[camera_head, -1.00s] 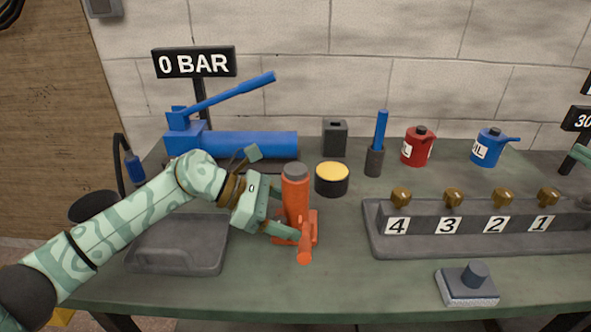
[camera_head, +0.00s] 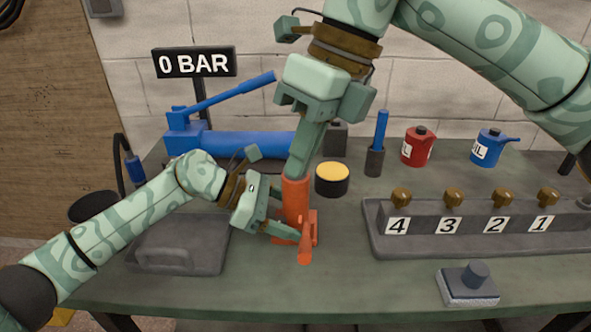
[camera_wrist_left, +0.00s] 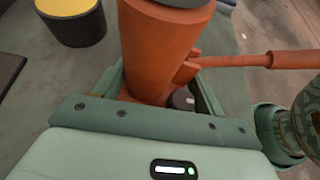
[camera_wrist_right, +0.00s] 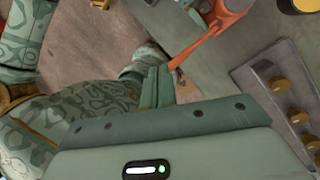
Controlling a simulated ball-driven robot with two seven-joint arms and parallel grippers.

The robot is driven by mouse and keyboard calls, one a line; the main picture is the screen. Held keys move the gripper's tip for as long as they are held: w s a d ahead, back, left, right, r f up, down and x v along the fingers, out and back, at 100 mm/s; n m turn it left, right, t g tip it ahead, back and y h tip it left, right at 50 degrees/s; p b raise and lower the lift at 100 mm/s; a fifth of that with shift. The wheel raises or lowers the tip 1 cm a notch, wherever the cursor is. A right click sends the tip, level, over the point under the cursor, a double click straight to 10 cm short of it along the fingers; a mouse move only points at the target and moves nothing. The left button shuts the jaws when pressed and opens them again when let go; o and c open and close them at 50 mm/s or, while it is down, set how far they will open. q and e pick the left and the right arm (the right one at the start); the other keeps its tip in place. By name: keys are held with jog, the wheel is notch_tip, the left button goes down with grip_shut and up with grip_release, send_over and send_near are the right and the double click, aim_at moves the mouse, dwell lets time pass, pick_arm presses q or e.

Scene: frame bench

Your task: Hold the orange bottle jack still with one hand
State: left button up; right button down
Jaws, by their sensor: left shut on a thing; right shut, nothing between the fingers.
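The orange bottle jack (camera_head: 296,202) stands upright on the bench, its handle pointing toward the front. My left gripper (camera_head: 281,227) is shut on its lower body from the left. The left wrist view shows the jack body (camera_wrist_left: 165,45) between the fingers (camera_wrist_left: 160,88). My right gripper (camera_head: 298,172) is shut and empty, pointing down from above. In the head view its fingers cover the jack's dark top; I cannot tell whether they touch. In the right wrist view the closed fingers (camera_wrist_right: 160,85) appear close to the end of the orange handle (camera_wrist_right: 198,46).
A grey tray (camera_head: 180,262) lies left of the jack. A blue pump (camera_head: 250,145) and a yellow-topped black tin (camera_head: 332,178) stand behind. A numbered block (camera_head: 470,242) with brown knobs and a dark-handled block (camera_head: 468,288) are at right. Bench between jack and numbered block is clear.

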aim_at(305, 244)
jog(key=shift+s+d+f+n+t+h, duration=0.2)
jog(key=shift+f+h, duration=0.45)
jog(key=shift+f, duration=0.9)
jog(key=shift+s+f+n+t+h, duration=0.1)
jog(key=shift+s+f+t+h, duration=0.35)
jog(key=shift+f, duration=1.15)
jog(key=shift+d+f+n+t+h, duration=0.1)
jog(key=shift+f+h, duration=0.7)
jog(key=shift+f, duration=0.75)
notch_tip(305, 244, down, 7)
jog(key=shift+r, duration=2.25)
